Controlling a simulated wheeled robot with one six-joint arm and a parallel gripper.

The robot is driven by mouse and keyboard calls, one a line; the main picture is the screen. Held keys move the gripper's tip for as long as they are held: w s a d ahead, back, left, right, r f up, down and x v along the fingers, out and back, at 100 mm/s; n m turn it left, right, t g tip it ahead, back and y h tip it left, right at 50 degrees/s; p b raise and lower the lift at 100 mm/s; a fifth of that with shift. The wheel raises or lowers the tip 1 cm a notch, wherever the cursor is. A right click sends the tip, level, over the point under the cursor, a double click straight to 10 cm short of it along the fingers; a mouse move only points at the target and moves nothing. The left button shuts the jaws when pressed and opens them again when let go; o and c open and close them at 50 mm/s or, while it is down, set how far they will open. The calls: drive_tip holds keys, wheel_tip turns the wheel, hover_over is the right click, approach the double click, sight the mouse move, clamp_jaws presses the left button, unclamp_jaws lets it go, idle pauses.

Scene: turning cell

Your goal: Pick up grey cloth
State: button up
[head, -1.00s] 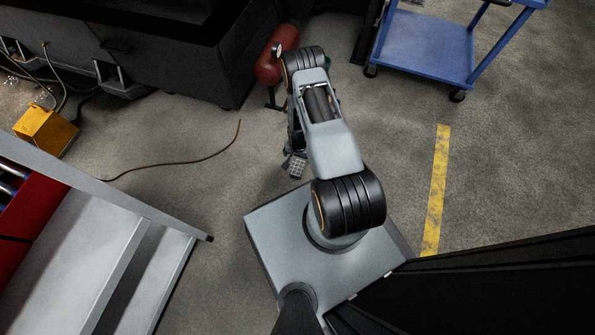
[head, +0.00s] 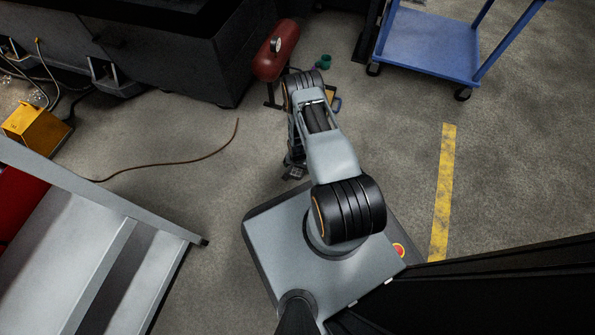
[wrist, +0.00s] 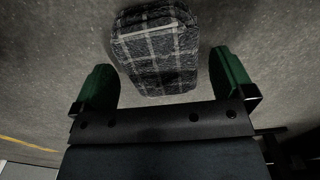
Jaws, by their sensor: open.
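The grey cloth (wrist: 157,48), a folded dark grey bundle with a pale check pattern, lies on the concrete floor in the wrist view. My gripper (wrist: 165,82) is open, with one green-padded finger to the left of the cloth and one to the right. The cloth's lower end reaches between the fingers, and most of it lies beyond the fingertips. I see a gap on each side, so neither pad appears to touch it. In the head view my arm hides the cloth, and the gripper shows only as a dark part below the arm.
A red tank (head: 276,50) stands behind my arm, with a small green object (head: 325,62) beside it. A blue cart (head: 430,45) is at the back right. A brown cable (head: 190,160) crosses the floor at left, near a grey bench (head: 110,240) and a yellow box (head: 35,128).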

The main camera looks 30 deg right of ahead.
drive_tip(key=shift+f, duration=0.45)
drive_tip(key=shift+r, duration=0.1)
drive_tip(key=c, duration=1.1)
